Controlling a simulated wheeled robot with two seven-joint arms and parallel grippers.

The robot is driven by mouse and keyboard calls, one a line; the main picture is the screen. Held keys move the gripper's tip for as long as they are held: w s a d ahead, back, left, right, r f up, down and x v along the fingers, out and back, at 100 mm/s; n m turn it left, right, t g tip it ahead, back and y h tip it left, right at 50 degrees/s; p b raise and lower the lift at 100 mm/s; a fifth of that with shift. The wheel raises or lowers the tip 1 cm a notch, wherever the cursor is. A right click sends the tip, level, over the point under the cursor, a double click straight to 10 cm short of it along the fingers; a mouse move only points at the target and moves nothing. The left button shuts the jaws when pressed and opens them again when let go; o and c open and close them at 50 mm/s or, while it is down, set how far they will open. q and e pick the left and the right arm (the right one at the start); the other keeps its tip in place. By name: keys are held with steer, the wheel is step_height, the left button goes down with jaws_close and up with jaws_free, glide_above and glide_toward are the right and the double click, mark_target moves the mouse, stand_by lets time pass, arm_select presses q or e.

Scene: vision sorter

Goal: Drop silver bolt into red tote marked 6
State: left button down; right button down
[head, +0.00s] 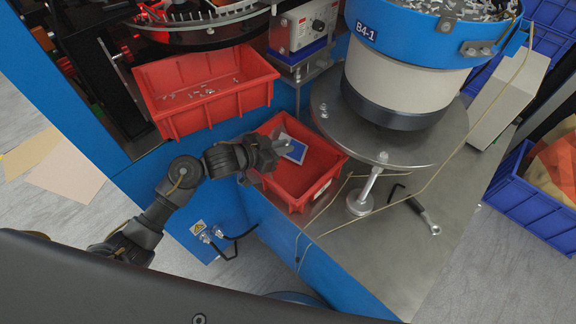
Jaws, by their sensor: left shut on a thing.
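My left gripper (275,150) reaches in from the left over the back left part of a small red tote (318,165). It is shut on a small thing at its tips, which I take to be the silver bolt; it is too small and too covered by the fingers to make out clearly. The tote stands on the metal table and has a white label on its front right side, whose number I cannot read. A blue and white card (296,151) shows just past the fingertips, inside the tote's outline. My right gripper is not in view.
A larger red bin (205,108) with several small metal parts stands at the back left.

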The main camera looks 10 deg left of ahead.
arm_select(q)
steer(key=c, duration=1.3)
jaws_free()
steer(key=v, duration=1.1)
